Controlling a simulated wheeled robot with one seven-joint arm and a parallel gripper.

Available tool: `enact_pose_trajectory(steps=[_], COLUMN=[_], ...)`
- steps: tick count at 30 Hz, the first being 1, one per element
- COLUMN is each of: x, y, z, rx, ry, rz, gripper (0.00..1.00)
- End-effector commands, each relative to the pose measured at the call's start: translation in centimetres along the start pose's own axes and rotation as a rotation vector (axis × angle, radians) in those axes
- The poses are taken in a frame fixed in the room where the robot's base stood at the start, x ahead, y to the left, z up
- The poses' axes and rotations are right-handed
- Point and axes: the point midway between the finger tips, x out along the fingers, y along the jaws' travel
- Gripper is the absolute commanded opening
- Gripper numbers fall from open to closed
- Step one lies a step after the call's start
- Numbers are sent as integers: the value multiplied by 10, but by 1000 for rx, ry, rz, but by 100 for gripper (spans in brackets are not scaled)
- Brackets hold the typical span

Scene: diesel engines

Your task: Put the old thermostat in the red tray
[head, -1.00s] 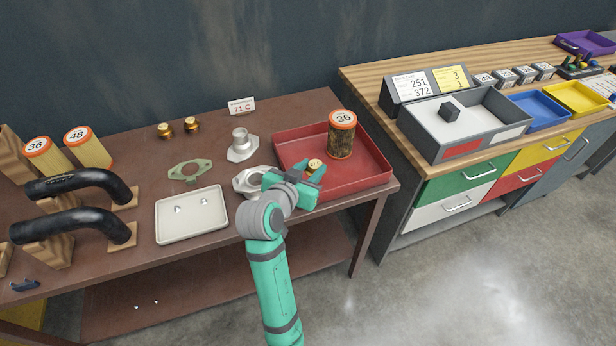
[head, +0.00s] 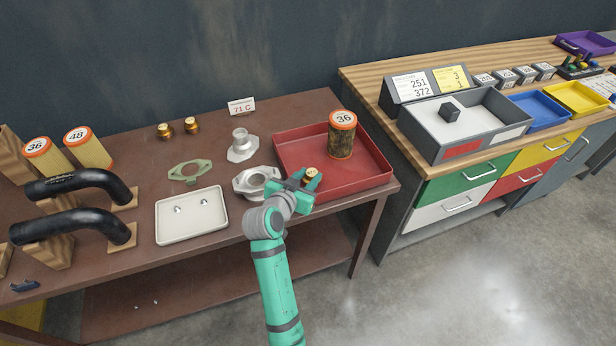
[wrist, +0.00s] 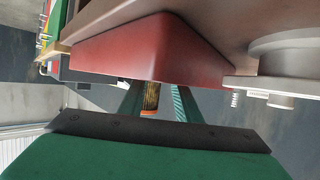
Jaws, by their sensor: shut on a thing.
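My gripper (head: 313,181) is shut on the old thermostat (head: 311,174), a small brass-coloured piece whose top shows between the fingers in the head view. The gripper is at the near left corner of the red tray (head: 290,150). I cannot tell whether the thermostat is over the tray or just outside its rim. In the wrist view the tray's outer wall (wrist: 150,48) is close beyond the fingers, and the thermostat cannot be made out there.
A dirty orange-topped filter (head: 342,138) stands in the red tray. Left of the tray are a grey metal housing (head: 257,181), an upright housing (head: 241,148), a green gasket (head: 190,170) and a white tray (head: 191,229). Two brass thermostats (head: 178,128) stand at the back.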

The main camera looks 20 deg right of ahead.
Motion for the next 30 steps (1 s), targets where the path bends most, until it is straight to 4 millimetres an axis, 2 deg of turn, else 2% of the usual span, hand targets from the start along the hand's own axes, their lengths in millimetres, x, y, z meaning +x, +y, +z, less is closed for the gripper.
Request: enact_pose_trajectory(steps=[3,4,6,17,20,30], x=[1,1,1,-4,-17,-84], y=[0,0,0,-1,-1,-1], z=[2,2,2,0,0,0], rx=[-1,-1,-1,-1,-1,-1], ry=[0,0,0,0,1,1], rz=[0,0,0,-2,-2,-3], gripper=[8,35,49,49,49,49])
